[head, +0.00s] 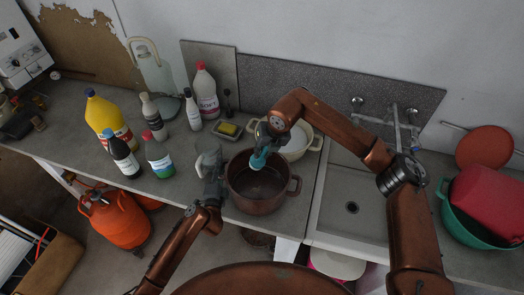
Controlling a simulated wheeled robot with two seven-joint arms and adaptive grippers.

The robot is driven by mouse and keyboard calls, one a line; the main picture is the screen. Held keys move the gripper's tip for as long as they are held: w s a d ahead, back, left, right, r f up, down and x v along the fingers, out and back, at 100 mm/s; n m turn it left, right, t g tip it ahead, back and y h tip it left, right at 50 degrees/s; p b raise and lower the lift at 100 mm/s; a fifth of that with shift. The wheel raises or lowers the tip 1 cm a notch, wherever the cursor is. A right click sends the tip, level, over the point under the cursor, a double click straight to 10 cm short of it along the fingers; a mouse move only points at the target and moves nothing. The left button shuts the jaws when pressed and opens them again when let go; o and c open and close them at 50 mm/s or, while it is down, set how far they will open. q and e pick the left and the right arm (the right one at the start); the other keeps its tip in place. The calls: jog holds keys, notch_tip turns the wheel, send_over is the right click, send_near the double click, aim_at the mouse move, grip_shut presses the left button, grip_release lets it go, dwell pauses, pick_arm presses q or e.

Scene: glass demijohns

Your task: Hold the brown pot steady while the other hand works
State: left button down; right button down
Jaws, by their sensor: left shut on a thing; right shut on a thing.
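The brown pot (260,204) stands upright on the grey worktop, left of the sink, with its mouth open upward. Its right handle (295,186) is free. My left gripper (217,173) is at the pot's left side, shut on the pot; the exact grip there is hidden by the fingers. My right gripper (263,136) is above the pot's far rim, shut on a teal tool (259,158). The tool's lower end is at the pot's opening, and its exact type is unclear.
A cream pot (296,151) stands just behind the brown pot. Several bottles, including a yellow one (104,115), and a sponge dish (226,131) stand left. The sink (350,209) is right, beside a green basin (455,226). The worktop's front edge is close.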

notch_tip(320, 180, down, 12)
dwell(0.7)
jog(key=shift+f, duration=0.35)
dwell(0.6)
jog(key=shift+f, duration=0.75)
jog(key=shift+s, duration=0.1)
jog(key=shift+s+a+f, duration=0.1)
jog(key=shift+s+a, duration=0.1)
jog(key=shift+s, duration=0.8)
jog(key=shift+s+a, duration=0.15)
jog(key=shift+s, duration=0.8)
